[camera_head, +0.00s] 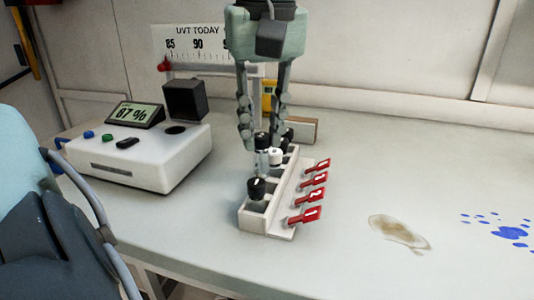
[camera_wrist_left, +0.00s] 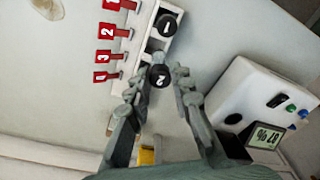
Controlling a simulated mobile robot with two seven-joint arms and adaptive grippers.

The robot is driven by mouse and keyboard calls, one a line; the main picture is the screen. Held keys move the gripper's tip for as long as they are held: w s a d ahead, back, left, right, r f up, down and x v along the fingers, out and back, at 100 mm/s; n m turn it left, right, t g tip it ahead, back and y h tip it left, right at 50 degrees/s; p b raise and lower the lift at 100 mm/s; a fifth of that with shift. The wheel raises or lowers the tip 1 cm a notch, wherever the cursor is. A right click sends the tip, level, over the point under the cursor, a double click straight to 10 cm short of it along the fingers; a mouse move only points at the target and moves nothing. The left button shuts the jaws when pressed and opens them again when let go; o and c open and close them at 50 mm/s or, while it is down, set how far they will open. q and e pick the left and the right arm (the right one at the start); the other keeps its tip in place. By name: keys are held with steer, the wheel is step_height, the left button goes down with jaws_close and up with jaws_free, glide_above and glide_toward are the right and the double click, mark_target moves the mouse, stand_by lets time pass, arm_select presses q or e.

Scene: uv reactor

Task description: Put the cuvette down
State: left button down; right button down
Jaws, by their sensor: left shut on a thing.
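My left gripper (camera_head: 262,143) reaches down from the top of the head view. It is shut on a cuvette (camera_head: 263,160) with a black cap, which stands upright between the fingers. In the left wrist view the held cuvette's cap (camera_wrist_left: 159,77) is marked 2 and lies between the fingertips. The white rack (camera_head: 284,222) with slots is under and beside it. I cannot tell whether the cuvette's foot is inside a slot. Another black-capped cuvette (camera_head: 256,188), marked 1 in the wrist view (camera_wrist_left: 167,25), sits in the front slot. My right gripper is not in view.
Red numbered tags (camera_head: 313,196) stick out along the rack's right side. A white reactor (camera_head: 150,163) with a display stands left. A brown stain (camera_head: 398,232) and blue spots (camera_head: 510,232) mark the otherwise clear right table.

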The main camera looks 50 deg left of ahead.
mark_target(267, 144)
arm_select(q)
steer(key=shift+w+d+f, duration=0.1)
steer(key=shift+d+f, duration=0.1)
steer(key=shift+d, duration=0.1)
steer(key=shift+d+f, duration=0.1)
steer(key=shift+f, duration=0.25)
step_height(267, 144, down, 2)
steer(key=shift+f, duration=0.75)
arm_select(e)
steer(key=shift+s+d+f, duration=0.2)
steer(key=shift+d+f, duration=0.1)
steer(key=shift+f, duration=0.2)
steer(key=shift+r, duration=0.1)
arm_select(q)
steer(key=c, duration=1.5)
jaws_free()
steer(key=shift+o, duration=0.8)
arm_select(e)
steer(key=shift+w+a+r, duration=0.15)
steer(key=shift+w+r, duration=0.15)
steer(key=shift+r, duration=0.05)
